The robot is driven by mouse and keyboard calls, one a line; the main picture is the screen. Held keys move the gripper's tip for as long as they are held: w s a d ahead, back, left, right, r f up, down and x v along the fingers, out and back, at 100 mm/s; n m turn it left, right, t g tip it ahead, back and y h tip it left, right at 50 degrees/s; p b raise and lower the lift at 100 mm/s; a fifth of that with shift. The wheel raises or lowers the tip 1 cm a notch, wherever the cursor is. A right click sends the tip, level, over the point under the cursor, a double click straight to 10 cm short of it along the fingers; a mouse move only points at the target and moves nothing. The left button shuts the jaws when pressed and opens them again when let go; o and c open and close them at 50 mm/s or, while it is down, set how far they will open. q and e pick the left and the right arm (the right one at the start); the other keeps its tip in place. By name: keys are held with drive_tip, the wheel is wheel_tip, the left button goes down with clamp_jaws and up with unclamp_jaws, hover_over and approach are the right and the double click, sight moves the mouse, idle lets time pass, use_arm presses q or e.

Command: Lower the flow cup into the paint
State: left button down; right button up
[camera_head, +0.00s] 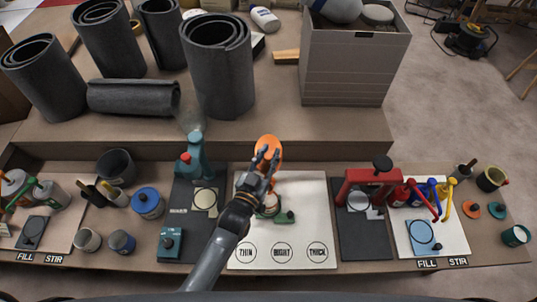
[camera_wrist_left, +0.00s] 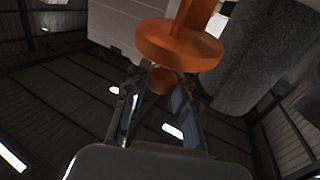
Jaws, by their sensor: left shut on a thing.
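The orange flow cup (camera_head: 268,149) shows at the tip of my left gripper (camera_head: 264,160) in the head view, over the white board (camera_head: 300,215). In the left wrist view the orange piece (camera_wrist_left: 180,45) has a wide round disc, a stem and a narrower end. That end sits between the fingers of my left gripper (camera_wrist_left: 160,100), which is shut on it. Below the gripper in the head view a small pot (camera_head: 272,203) with a green base stands on the board, partly hidden by my arm. I cannot tell its contents or the cup's height above it. My right gripper is not in view.
A teal device (camera_head: 194,160) stands left of the board. A red stand (camera_head: 371,180) stands on the right, with coloured-handled tools near it. Blue-lidded and grey cans (camera_head: 148,202) stand at the left. Grey rolls (camera_head: 218,65) and a grey box (camera_head: 352,60) are behind.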

use_arm(q)
wheel_tip(320, 180, down, 12)
drive_tip(key=b, duration=0.9)
drive_tip(key=shift+s, duration=0.15)
drive_tip(key=c, duration=1.1)
unclamp_jaws()
drive_tip(key=shift+r, duration=0.1)
drive_tip(key=shift+o, duration=0.2)
drive_tip(key=shift+r, duration=0.2)
drive_tip(key=v, duration=1.2)
drive_tip(key=shift+a, duration=0.1)
